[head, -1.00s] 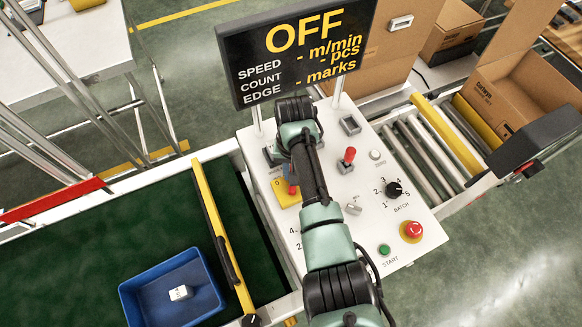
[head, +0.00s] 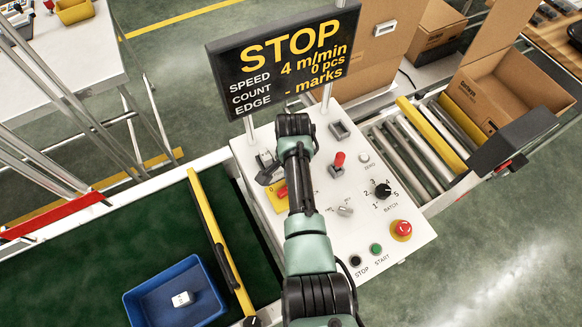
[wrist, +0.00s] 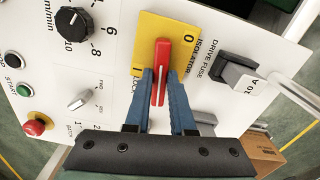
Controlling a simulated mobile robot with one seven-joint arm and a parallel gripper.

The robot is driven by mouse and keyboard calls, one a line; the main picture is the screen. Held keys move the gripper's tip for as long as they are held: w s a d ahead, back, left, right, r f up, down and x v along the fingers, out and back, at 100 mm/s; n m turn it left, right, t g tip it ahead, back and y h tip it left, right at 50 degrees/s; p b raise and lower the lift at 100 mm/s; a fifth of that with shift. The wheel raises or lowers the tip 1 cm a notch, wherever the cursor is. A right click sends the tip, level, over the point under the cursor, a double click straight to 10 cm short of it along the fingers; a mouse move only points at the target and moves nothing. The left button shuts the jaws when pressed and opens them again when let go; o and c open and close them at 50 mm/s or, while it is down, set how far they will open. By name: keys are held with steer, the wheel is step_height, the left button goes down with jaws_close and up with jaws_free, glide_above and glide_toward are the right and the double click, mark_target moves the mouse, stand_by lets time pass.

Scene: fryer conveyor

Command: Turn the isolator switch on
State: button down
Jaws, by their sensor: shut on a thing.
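The isolator switch has a red handle (wrist: 160,60) on a yellow plate (wrist: 178,30) marked 0, I and ISOLATOR. In the wrist view my gripper (wrist: 161,84) has its two blue fingers shut on either side of the handle. In the head view a red bit of the handle (head: 282,192) shows beside my arm, which hides most of the plate (head: 275,202). The display (head: 283,62) above the panel reads STOP, with speed 4 m/min, 0 pcs and no edge figure.
The drive fuse (wrist: 238,72) sits close beside the isolator. A blue tray (head: 140,305) rests on the green belt.

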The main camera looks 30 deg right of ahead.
steer(key=shift+s+r+m, duration=0.1)
steer(key=shift+s+m, duration=0.05)
steer(key=shift+m, duration=0.85)
steer(key=c, duration=0.8)
jaws_free()
steer(key=shift+o, duration=0.2)
step_height(320, 180, up, 13)
